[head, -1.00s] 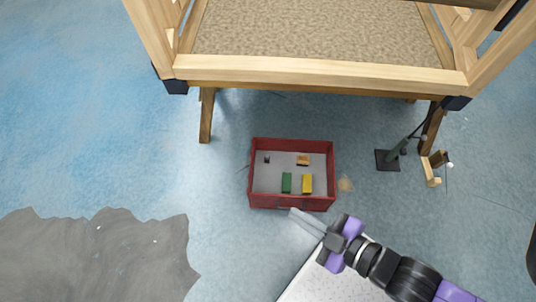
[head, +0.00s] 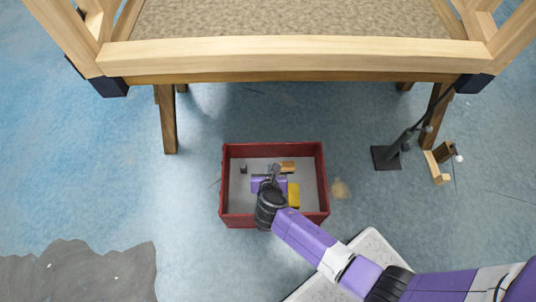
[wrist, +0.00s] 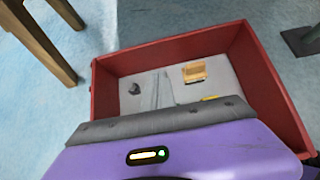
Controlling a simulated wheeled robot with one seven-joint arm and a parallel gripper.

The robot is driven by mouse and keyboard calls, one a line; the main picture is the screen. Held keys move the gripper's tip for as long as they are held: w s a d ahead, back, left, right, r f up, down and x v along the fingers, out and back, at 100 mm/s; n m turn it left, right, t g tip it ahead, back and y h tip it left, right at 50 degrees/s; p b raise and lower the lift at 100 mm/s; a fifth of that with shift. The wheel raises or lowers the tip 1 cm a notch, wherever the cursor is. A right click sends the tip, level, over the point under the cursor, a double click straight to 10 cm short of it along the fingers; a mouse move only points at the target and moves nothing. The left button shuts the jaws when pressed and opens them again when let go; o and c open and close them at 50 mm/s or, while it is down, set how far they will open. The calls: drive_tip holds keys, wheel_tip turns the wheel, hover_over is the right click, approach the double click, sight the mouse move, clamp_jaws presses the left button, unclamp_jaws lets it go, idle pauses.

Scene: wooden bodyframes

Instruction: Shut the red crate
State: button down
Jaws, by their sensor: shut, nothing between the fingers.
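The red crate (head: 224,190) stands open at the top on the blue floor, in front of the wooden frame. No lid shows on it. Its red wall also shows in the wrist view (wrist: 265,75). Inside on the grey bottom lie an orange-brown block (head: 287,167), a yellow block (head: 294,195) and a small dark piece (head: 243,169). My gripper (head: 275,168) is over the crate, shut and empty, reaching in from the front right. Its grey fingers show in the wrist view (wrist: 156,88). I cannot tell whether they touch anything. The green block is hidden behind my gripper.
A wooden frame (head: 290,56) with a beige padded top stands on legs (head: 167,120) behind the crate. A dark stand (head: 386,158) and a small wooden piece (head: 437,166) are to the right. The floor left of the crate is clear.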

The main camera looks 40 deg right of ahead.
sight(267, 145)
drive_tip(key=b+x, duration=0.2)
drive_tip(key=x, duration=0.2)
drive_tip(key=r+b+x, duration=0.1)
drive_tip(key=b+x, duration=0.1)
drive_tip(key=x, duration=0.2)
drive_tip(key=w+b+x, duration=0.1)
drive_tip(key=b+x, duration=0.1)
drive_tip(key=x, duration=0.2)
drive_tip(key=shift+w+d+r+b, duration=0.1)
drive_tip(key=shift+w+d+b, duration=0.1)
drive_tip(key=shift+d+b, duration=0.15)
drive_tip(key=shift+w+d+r, duration=0.1)
drive_tip(key=shift+w+d, duration=0.3)
drive_tip(key=shift+w, duration=0.05)
